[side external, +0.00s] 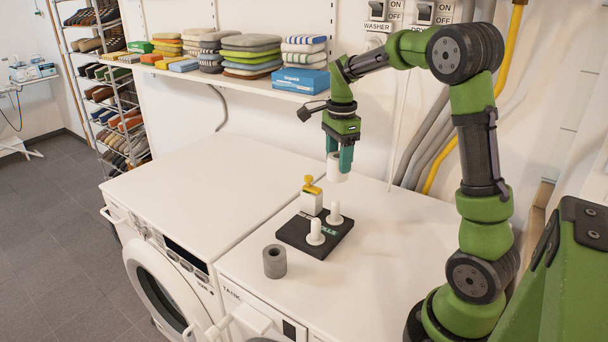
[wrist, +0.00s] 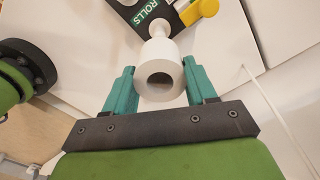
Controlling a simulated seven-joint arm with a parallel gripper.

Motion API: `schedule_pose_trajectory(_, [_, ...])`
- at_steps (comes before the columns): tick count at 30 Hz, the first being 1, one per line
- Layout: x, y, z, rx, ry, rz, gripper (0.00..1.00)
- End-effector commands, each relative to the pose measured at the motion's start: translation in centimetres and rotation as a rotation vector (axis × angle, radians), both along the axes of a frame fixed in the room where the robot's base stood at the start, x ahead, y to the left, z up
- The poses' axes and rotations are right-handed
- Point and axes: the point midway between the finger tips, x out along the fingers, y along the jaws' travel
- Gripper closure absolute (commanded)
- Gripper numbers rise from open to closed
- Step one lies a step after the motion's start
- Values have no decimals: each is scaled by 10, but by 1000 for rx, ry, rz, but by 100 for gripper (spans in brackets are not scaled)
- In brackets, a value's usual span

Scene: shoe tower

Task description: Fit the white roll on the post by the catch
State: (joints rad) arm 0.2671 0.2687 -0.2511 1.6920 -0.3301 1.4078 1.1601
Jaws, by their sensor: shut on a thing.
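My gripper (side external: 339,160) is shut on the white roll (side external: 336,174) and holds it in the air above and behind the black base (side external: 290,236). In the wrist view the white roll (wrist: 161,58) sits between the two teal fingers, its round hole facing the camera. The base carries two white posts: one (side external: 334,213) at the back right, one (side external: 316,232) at the front. Both posts are bare. The catch, a white block with a yellow knob (side external: 311,194), stands at the base's back left. A post (wrist: 157,27) shows just beyond the roll in the wrist view.
The machine top (side external: 395,260) is clear to the right. A shelf (side external: 235,82) with folded cloths and a blue box (side external: 300,80) runs along the wall behind.

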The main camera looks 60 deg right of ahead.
Motion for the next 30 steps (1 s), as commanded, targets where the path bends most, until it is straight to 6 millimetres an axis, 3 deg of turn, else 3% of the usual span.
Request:
schedule_pose_trajectory(11, [0,0,-6,0,2,-2,80])
schedule_pose_trajectory(30, [0,1,-56,1,1,-2,80])
